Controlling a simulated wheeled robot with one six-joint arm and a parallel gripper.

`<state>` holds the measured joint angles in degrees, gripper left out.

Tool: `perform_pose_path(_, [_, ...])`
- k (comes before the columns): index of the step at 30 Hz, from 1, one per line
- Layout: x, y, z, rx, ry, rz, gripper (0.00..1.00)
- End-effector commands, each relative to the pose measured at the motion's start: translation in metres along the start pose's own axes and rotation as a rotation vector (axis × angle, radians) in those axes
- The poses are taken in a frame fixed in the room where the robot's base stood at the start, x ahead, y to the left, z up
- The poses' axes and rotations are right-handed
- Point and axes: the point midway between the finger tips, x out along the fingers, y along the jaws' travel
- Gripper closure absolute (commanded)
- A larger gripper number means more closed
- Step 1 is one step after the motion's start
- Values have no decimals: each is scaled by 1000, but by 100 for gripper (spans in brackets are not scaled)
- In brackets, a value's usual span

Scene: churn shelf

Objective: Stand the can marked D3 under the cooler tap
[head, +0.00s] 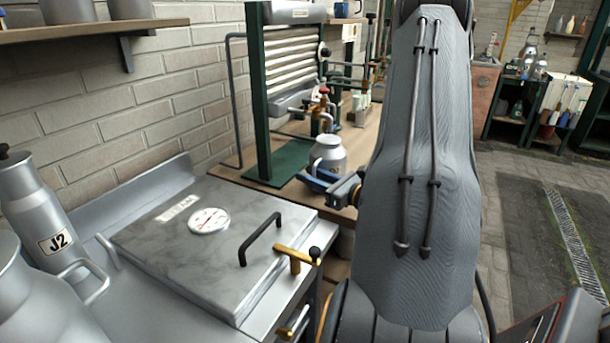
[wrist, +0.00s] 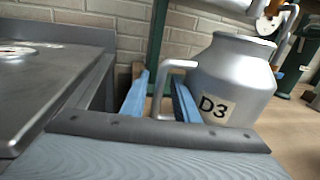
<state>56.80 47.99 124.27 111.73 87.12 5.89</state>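The grey metal can marked D3 (wrist: 232,85) stands upright on the wooden bench at the right of the wrist view, its label facing me. The can also shows in the head view (head: 329,152), partly behind my gripper. My gripper (wrist: 160,76) has its blue fingers apart, with the can's white handle (wrist: 160,98) between them. I see a gap on both sides of the handle. In the head view my gripper (head: 316,181) is low beside the can. The cooler (head: 291,68), with pale horizontal tubes in a green frame, stands behind; I cannot clearly make out its tap.
A steel steam chest (head: 165,235) with a black handle (head: 258,238) and brass lever (head: 296,258) is at the left front. A can marked J2 (head: 50,225) stands left of it. A green base (head: 285,162) lies under the cooler. Bench fittings with red knobs (head: 323,91) stand behind the can.

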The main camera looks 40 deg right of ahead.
Motion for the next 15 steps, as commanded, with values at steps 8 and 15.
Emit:
perform_pose_path(8, [-60, -2, -1, -1, 0, -5, 72])
perform_pose_path(15, [-92, -1, -1, 0, 0, -3, 72])
